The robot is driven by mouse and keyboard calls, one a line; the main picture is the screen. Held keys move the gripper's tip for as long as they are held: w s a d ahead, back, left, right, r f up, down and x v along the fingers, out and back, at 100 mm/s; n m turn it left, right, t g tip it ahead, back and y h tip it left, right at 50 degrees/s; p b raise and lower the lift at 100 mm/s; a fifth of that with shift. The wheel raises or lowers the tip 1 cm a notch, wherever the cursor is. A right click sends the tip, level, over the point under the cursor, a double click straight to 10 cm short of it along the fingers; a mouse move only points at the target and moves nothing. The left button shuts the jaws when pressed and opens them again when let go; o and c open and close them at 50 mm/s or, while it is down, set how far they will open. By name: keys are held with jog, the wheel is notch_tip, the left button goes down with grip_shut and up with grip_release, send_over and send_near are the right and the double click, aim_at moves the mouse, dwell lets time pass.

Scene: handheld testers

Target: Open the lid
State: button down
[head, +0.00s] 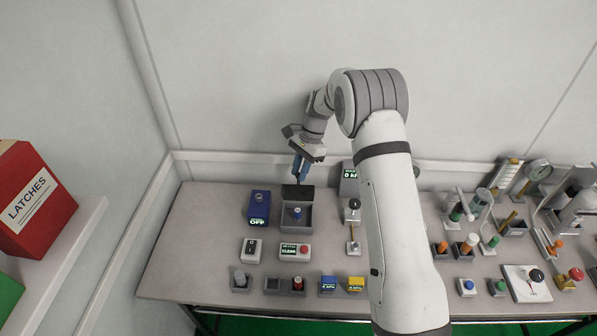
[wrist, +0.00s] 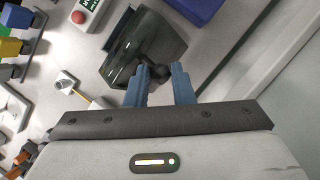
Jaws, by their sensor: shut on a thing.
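The dark lid (head: 298,192) is raised at the back edge of a small grey box (head: 296,227) on the table in the head view. The front of the box stands open, with a blue-topped knob (head: 297,213) inside it. My gripper (head: 299,172) is just above and behind the lid. In the wrist view the lid (wrist: 135,40) is a dark, glossy, see-through piece. The blue fingers of my gripper (wrist: 160,75) are shut on its dark round knob (wrist: 158,73), which they partly hide.
A blue device reading OFF (head: 259,208) stands close left of the box. A grey device with a display (head: 348,180) and a lever unit (head: 353,230) are to the right. Several testers crowd the table's right side. The wall is close behind.

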jog(key=shift+d+f, duration=0.2)
jog(key=shift+f, duration=0.2)
jog(key=c, duration=1.6)
grip_release()
jog(key=shift+c, duration=0.2)
jog(key=o, duration=0.3)
jog(key=shift+w+f, duration=0.1)
jog(key=shift+w, duration=0.05)
jog(key=shift+o, duration=0.3)
jog(key=shift+a+r, duration=0.1)
jog(key=shift+r, duration=0.65)
notch_tip(320, 180, up, 9)
jog(key=b, duration=0.1)
jog(key=shift+b, duration=0.35)
